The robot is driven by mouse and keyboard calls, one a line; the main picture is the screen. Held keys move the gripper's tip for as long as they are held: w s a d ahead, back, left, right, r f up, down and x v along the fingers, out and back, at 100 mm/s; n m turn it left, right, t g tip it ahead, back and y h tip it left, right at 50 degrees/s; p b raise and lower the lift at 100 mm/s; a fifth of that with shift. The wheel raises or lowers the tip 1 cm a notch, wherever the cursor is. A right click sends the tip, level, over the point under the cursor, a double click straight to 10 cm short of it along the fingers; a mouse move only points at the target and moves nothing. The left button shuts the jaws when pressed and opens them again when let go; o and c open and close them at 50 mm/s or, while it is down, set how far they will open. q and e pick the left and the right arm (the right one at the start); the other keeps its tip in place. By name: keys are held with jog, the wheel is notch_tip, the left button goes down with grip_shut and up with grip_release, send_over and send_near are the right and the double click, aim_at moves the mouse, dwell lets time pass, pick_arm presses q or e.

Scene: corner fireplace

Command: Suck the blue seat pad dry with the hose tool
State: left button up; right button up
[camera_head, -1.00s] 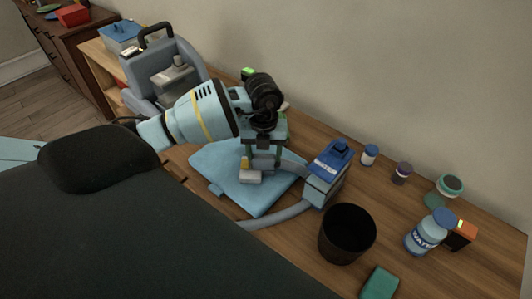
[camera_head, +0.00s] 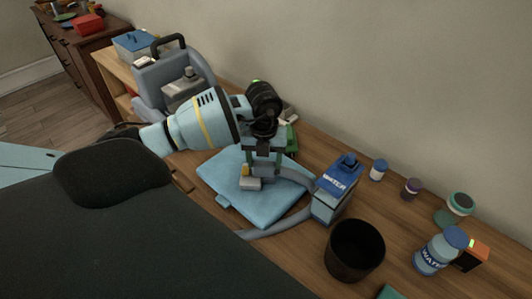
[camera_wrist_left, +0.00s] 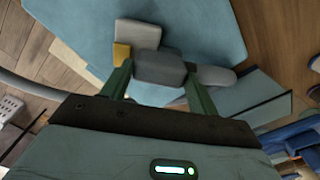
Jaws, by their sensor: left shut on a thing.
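The blue seat pad (camera_head: 230,195) lies flat on the wooden surface below my left arm; it also shows in the left wrist view (camera_wrist_left: 205,30). My left gripper (camera_head: 262,174) is above the pad, its fingers pointing down. It is shut on the grey hose tool (camera_head: 250,184), which has a small yellow part. In the left wrist view the tool (camera_wrist_left: 160,67) sits between the green fingers, over the pad; whether it touches the pad is unclear. A grey hose (camera_head: 285,222) curves round the pad's right side. My right gripper is not in view.
Farther right are a water bottle (camera_head: 440,252), small jars and an orange-black box (camera_head: 472,255). A grey machine (camera_head: 165,82) stands behind left, against the wall.

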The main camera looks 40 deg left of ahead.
pick_arm(q)
jog(key=shift+w+a, duration=0.1)
jog(key=shift+a, duration=2.1)
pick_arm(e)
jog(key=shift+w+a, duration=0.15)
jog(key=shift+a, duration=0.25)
pick_arm(q)
jog(key=shift+a, duration=0.35)
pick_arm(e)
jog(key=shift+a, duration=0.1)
pick_arm(q)
jog(key=shift+w+a, duration=0.1)
jog(key=shift+a, duration=0.45)
jog(key=shift+r, duration=0.8)
jog(key=shift+r+p, duration=0.55)
jog(key=shift+r, duration=0.4)
jog(key=shift+r+p, duration=0.5)
jog(key=shift+r, duration=0.65)
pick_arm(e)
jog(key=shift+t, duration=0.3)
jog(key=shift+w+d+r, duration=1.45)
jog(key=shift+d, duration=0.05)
